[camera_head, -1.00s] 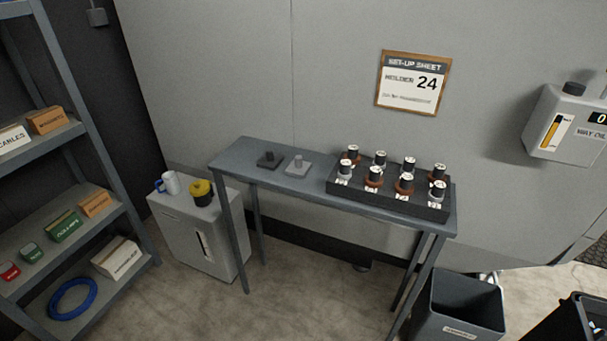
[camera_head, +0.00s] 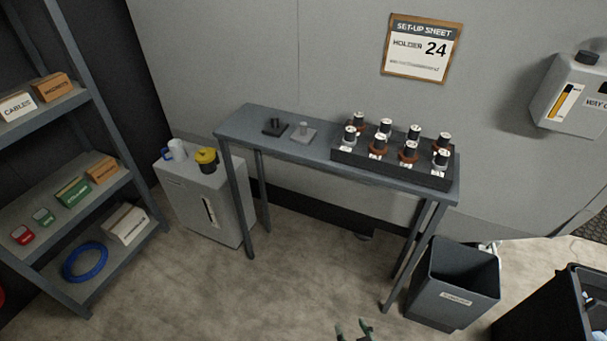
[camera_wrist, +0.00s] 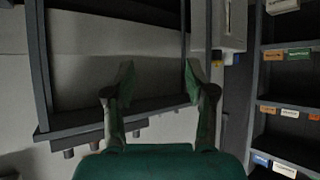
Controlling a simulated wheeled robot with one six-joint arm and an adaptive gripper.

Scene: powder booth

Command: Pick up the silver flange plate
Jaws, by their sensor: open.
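The silver flange plate (camera_head: 303,134) is a light grey square plate with an upright post. It rests on the left half of the narrow grey table (camera_head: 240,122). A dark plate of similar shape (camera_head: 275,128) lies just left of it, with a small gap between. My gripper's fingertips (camera_head: 353,332) show at the bottom edge of the head view, well in front of the table. In the wrist view my gripper (camera_wrist: 157,80) is open with nothing between its green-tipped fingers. The flange plate cannot be made out in the wrist view.
A dark rack (camera_head: 390,165) of several holders fills the table's right half. A grey cabinet (camera_head: 200,200) stands left of the table, a shelf unit (camera_head: 90,195) further left. Dark bins (camera_head: 455,285) stand on the right. The floor before the table is clear.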

